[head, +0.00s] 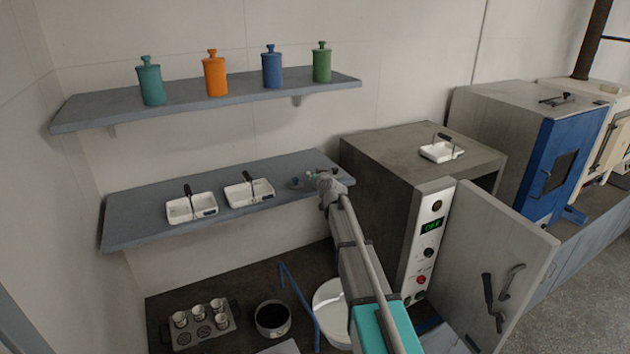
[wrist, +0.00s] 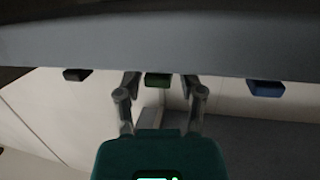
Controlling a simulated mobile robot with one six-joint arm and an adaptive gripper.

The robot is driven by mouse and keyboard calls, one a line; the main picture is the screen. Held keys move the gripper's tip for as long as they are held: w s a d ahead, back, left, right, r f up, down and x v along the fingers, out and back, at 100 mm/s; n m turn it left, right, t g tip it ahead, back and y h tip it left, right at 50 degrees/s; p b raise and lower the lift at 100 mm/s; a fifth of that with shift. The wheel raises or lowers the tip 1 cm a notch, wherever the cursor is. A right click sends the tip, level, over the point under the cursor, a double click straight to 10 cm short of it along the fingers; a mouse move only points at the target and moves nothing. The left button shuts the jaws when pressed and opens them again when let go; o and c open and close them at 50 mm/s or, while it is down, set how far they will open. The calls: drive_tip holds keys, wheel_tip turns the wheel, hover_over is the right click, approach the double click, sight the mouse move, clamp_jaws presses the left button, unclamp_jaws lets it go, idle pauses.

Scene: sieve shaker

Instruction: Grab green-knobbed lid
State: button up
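A small green knob (wrist: 157,80), likely the green-knobbed lid's, shows past the grey shelf edge in the wrist view. My gripper (wrist: 160,80) is open, its fingertips on either side of the knob with a small gap at each side. The lid body under the knob is hidden by the shelf edge. In the head view my gripper (head: 325,181) is at the right end of the lower shelf (head: 150,216) and hides the green knob. A blue knob (wrist: 266,88) and a dark knob (wrist: 76,75) flank the green one; the blue one also shows in the head view (head: 296,182).
Two white trays with handles (head: 191,208) (head: 249,193) sit on the lower shelf. The upper shelf (head: 110,110) holds teal, orange, blue and green canisters (head: 322,63). A grey oven (head: 400,150) with an open door (head: 500,260) stands right of my arm.

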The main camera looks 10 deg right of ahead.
drive_tip(key=c, duration=0.5)
drive_tip(key=shift+r, duration=0.2)
wheel_tip(320, 180, up, 3)
drive_tip(key=p, duration=0.3)
drive_tip(key=shift+f, duration=0.1)
drive_tip(key=f+v, duration=0.1)
drive_tip(key=v, duration=0.5)
drive_tip(key=f+v, duration=0.1)
drive_tip(key=v, duration=0.4)
drive_tip(key=f+v, duration=0.1)
drive_tip(key=v, duration=0.5)
drive_tip(key=shift+s+f, duration=0.15)
drive_tip(key=shift+s, duration=0.6)
